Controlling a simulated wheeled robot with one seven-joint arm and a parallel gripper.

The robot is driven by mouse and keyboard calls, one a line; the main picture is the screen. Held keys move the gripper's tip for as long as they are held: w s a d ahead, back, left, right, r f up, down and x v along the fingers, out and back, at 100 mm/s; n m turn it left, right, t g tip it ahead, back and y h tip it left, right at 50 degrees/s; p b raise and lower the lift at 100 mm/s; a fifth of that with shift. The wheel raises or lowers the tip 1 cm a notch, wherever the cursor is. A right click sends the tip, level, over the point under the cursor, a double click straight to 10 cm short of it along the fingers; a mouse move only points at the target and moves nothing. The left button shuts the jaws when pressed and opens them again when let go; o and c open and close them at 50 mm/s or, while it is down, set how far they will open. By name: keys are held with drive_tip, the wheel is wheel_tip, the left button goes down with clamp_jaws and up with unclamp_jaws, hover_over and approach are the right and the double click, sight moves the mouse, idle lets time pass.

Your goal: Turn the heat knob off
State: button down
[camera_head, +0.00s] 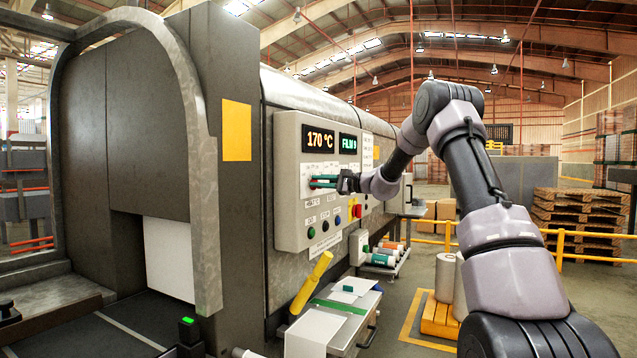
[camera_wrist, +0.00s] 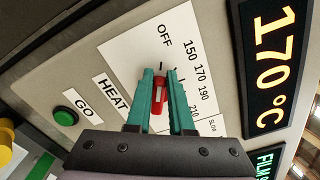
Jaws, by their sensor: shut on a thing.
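The red heat knob (camera_wrist: 160,94) sits on a white dial plate marked OFF, 150, 170, 190 and 210, with a HEAT label (camera_wrist: 111,91) beside it. My gripper (camera_wrist: 160,76) has its two teal fingers on either side of the knob, shut on it. The fingers hide part of the knob and dial, so its exact setting is hard to read. In the head view my gripper (camera_head: 318,182) reaches from the right to the grey control panel (camera_head: 289,232), and the knob is hidden there. The temperature display (camera_head: 320,139) reads 170 °C.
A green GO button (camera_wrist: 65,117) is close to the dial. More buttons and a red-and-yellow switch (camera_head: 356,210) sit low on the panel. A yellow railing (camera_head: 560,240) is at right.

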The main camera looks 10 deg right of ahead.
drive_tip(key=shift+w+d+f, duration=0.15)
drive_tip(key=shift+d+f, duration=0.3)
drive_tip(key=c, duration=1.1)
unclamp_jaws()
drive_tip(key=o, duration=0.3)
drive_tip(key=shift+w+f, duration=0.1)
drive_tip(key=shift+w, duration=0.05)
drive_tip(key=shift+r, duration=0.2)
drive_tip(key=shift+a+r, duration=0.1)
drive_tip(key=shift+a, duration=0.05)
drive_tip(key=v, duration=1.1)
